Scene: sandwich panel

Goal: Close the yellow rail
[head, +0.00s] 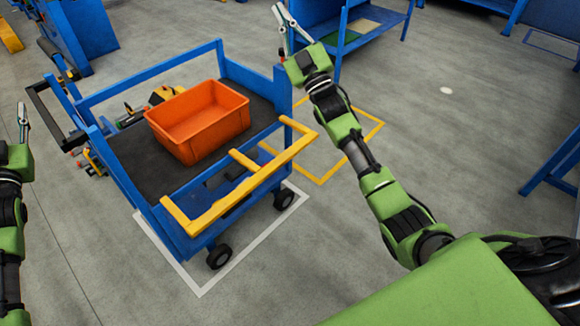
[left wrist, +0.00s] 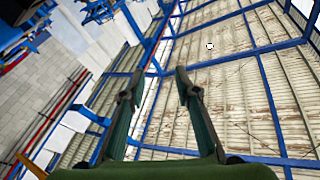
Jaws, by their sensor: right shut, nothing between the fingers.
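The yellow rail (head: 254,182) is on the near side of a blue cart (head: 150,70). Its long bar stands out from the cart's frame, with short yellow arms reaching back toward the cart. My right gripper (head: 287,22) is shut and empty, up and behind the rail's right end in the head view, near the cart's right corner post, and apart from the rail. My left gripper (head: 22,118) points up at the far left edge of the head view, well away from the rail. In the left wrist view its fingers (left wrist: 156,88) are spread with nothing between them.
An orange bin (head: 200,120) sits on the cart's dark deck. Blue workbenches stand at the back (head: 365,25) and right edge (head: 560,165). Yellow and white outlines mark the floor (head: 375,130). The grey floor right of my right arm is mostly clear.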

